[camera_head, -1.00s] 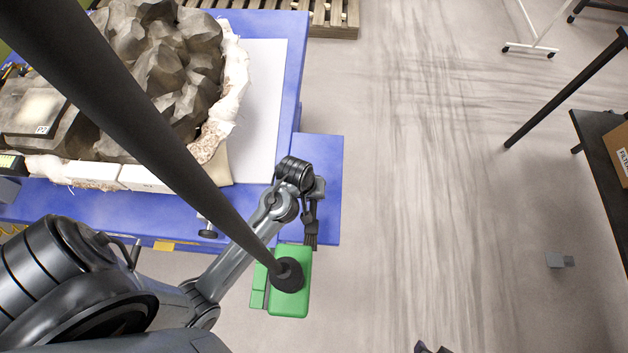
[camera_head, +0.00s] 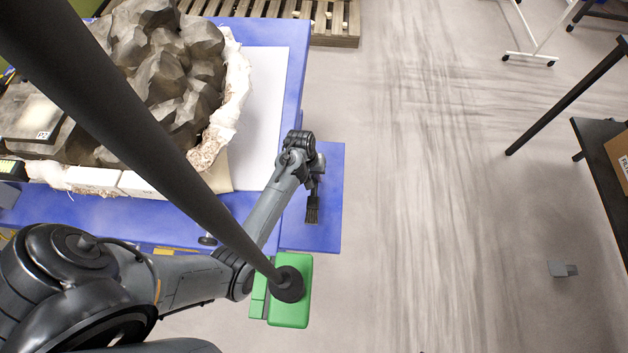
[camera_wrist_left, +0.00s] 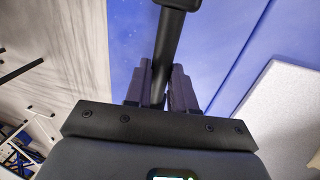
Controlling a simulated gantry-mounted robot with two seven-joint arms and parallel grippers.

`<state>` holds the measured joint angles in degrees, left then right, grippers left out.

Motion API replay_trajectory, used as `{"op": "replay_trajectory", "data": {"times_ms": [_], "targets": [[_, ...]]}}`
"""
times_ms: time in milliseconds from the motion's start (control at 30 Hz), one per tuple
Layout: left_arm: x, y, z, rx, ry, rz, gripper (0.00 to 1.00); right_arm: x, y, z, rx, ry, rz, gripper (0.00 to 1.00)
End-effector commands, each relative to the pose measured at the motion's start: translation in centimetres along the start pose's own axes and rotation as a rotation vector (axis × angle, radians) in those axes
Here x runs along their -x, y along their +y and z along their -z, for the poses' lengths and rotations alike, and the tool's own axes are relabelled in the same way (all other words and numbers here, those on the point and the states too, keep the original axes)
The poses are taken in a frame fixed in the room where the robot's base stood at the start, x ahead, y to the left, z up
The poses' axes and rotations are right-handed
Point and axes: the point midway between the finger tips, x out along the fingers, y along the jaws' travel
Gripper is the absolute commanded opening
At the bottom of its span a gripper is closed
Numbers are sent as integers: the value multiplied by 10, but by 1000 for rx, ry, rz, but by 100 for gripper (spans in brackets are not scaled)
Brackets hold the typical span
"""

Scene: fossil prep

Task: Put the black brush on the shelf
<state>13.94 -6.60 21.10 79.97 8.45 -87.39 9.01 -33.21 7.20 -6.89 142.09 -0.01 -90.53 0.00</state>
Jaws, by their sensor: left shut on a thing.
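The black brush (camera_head: 312,212) hangs from my left gripper (camera_head: 316,184), with its broad dark end toward the bottom of the head view. In the left wrist view the brush's dark handle (camera_wrist_left: 170,45) runs up between the two fingers of my left gripper (camera_wrist_left: 160,88), which is shut on it. The blue shelf (camera_head: 328,232) at the right side of the blue table lies beneath the gripper and brush. I cannot tell whether the brush touches the shelf. My right gripper is not in view.
The blue table (camera_head: 296,75) carries a large grey rock in a pale jacket (camera_head: 235,85) and a white sheet (camera_head: 268,85). A green object (camera_head: 293,312) is near my arm. A black table (camera_head: 590,135) stands at the right.

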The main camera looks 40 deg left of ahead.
Motion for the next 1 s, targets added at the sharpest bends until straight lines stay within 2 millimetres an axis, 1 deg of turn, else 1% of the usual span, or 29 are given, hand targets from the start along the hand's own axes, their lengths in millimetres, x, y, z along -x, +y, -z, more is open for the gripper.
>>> {"op": "replay_trajectory", "data": {"times_ms": [133, 300, 433, 800, 833, 900, 1000], "targets": [[-6, -2, 2, 0, -2, 0, 0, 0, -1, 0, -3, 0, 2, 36], [-26, -5, 2, -1, -2, 0, 0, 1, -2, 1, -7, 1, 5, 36], [-38, -8, 2, 0, -2, 0, 0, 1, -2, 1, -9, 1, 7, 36], [-42, -8, 2, 0, 0, -1, 0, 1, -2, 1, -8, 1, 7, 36], [-42, -8, 2, 0, 0, 0, 26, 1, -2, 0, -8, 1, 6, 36], [-42, -8, 2, 0, 0, 0, 36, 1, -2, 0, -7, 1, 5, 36], [-41, -8, 2, 0, 0, 0, 50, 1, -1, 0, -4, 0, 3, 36]]}}
